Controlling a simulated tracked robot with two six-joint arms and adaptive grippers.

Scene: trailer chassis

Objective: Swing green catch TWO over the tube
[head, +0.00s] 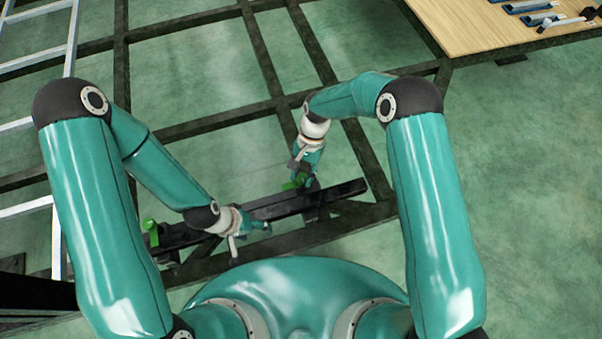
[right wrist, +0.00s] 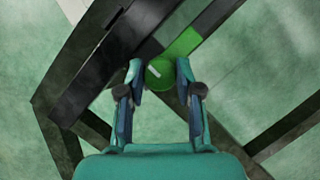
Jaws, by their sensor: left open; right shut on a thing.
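A dark tube (head: 345,189) lies across the chassis in front of me; it also shows in the right wrist view (right wrist: 90,88). A green catch (head: 294,183) is at the tube's right part, and my right gripper (head: 300,178) is at it. In the right wrist view the catch's round green end (right wrist: 159,73) is between the fingertips, and a green strip (right wrist: 183,44) lies beyond it. My right gripper (right wrist: 160,75) is shut on this catch. Another green catch (head: 150,230) stands at the tube's left end. My left gripper (head: 252,232) is open beside the tube's middle. I cannot read any number on the catches.
Dark chassis beams (head: 220,121) form a grid over the green floor. A pale ladder (head: 38,62) lies at the left. A wooden table (head: 490,25) with several small tools (head: 530,7) stands at the top right. The floor at the right (head: 535,190) is clear.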

